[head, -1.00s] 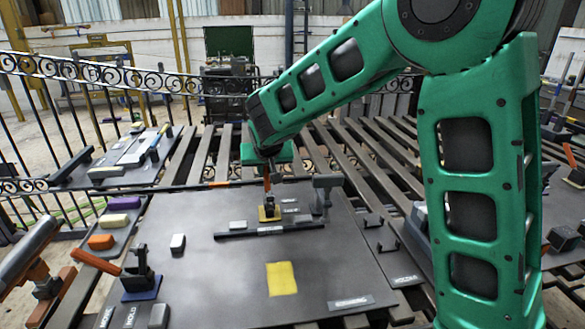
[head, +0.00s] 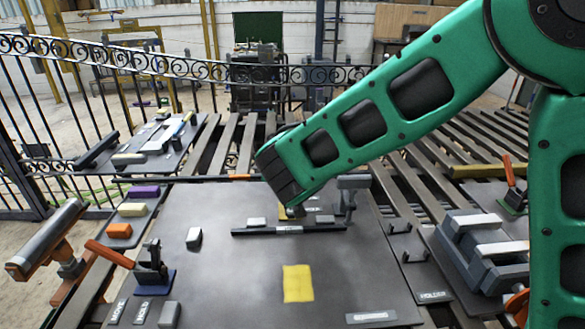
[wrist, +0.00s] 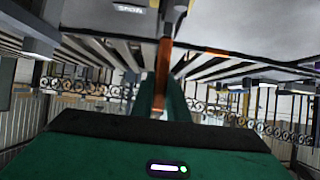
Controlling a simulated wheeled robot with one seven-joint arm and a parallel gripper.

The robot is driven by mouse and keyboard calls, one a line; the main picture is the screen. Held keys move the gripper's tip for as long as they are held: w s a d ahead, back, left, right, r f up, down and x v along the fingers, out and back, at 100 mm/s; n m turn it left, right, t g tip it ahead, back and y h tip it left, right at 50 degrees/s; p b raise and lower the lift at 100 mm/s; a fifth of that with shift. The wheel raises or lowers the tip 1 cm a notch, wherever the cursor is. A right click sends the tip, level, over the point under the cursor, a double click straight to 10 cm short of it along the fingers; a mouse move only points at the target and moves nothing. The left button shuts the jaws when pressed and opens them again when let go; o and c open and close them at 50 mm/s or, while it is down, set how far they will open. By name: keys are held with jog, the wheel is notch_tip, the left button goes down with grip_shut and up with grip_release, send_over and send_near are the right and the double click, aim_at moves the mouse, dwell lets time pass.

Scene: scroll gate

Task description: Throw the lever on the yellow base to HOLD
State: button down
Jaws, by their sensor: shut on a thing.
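The yellow base (head: 284,212) shows only as a small edge at the back middle of the panel (head: 240,270). A small label (wrist: 130,8) by the lever is too blurred to read surely. Which way the lever is thrown cannot be told.
Another orange-handled lever on a blue base (head: 152,278) stands at the front left, by MOVE and HOLD plates. A dark rail (head: 288,230) and grey post (head: 350,195) stand near the yellow base. A yellow patch (head: 298,283) marks clear panel.

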jog(key=shift+f, duration=0.1)
jog(key=c, duration=1.7)
grip_release()
jog(key=shift+s, duration=0.1)
jog(key=v, duration=1)
jog(key=shift+s+d+r, duration=0.15)
jog(key=shift+s+r, duration=0.05)
jog(key=shift+r, duration=0.05)
